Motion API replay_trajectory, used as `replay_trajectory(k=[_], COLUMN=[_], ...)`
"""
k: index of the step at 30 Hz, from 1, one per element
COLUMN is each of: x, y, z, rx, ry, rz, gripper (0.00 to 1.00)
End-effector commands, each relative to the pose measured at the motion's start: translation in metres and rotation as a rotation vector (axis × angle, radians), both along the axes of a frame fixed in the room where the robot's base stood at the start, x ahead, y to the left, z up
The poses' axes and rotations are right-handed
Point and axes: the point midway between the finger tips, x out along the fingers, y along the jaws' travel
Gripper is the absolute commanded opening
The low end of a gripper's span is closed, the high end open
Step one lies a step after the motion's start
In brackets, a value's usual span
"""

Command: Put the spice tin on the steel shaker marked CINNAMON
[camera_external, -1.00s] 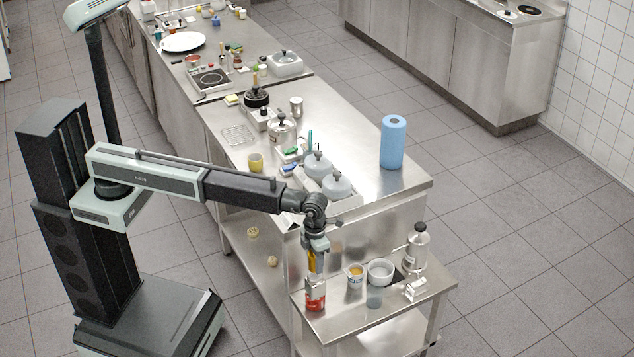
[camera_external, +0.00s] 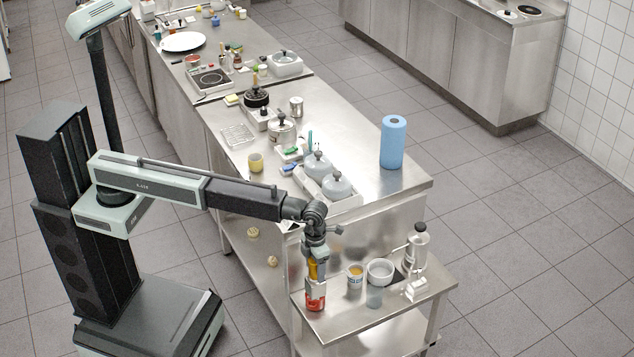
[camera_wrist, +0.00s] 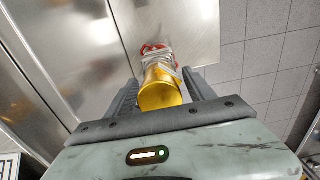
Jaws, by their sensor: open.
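The yellow spice tin (camera_external: 313,269) stands between the fingers of my gripper (camera_external: 316,275), over the small side table. In the wrist view the tin (camera_wrist: 161,92) shows its round yellow end between the two dark fingers (camera_wrist: 160,88), which are apart. Directly beneath it is a silver piece with red on it (camera_external: 315,300), at the table's front left; it also shows beyond the tin in the wrist view (camera_wrist: 155,50). The tin appears to rest on it, but the fingers partly hide the contact. I cannot read any CINNAMON marking.
On the side table (camera_external: 345,327), a cup (camera_external: 355,277), a white bowl (camera_external: 380,271), a clear glass (camera_external: 374,297) and a steel bottle (camera_external: 417,246) stand to the right. The higher steel counter (camera_external: 355,205) rises behind. The table's front edge is clear.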

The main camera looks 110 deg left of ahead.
Motion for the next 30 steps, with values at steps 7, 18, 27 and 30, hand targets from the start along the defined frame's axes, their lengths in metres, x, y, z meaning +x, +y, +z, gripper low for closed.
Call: replay_trajectory(k=[7, 18, 27, 30], x=[0.000, 0.000, 0.000, 0.000], y=[0.000, 0.000, 0.000, 0.000], z=[0.031, 0.111, 0.123, 0.122], rx=[0.000, 0.000, 0.000, 0.000], ry=[0.000, 0.000, 0.000, 0.000], rz=[0.000, 0.000, 0.000, 0.000], gripper=[0.63, 0.63, 0.63, 0.63])
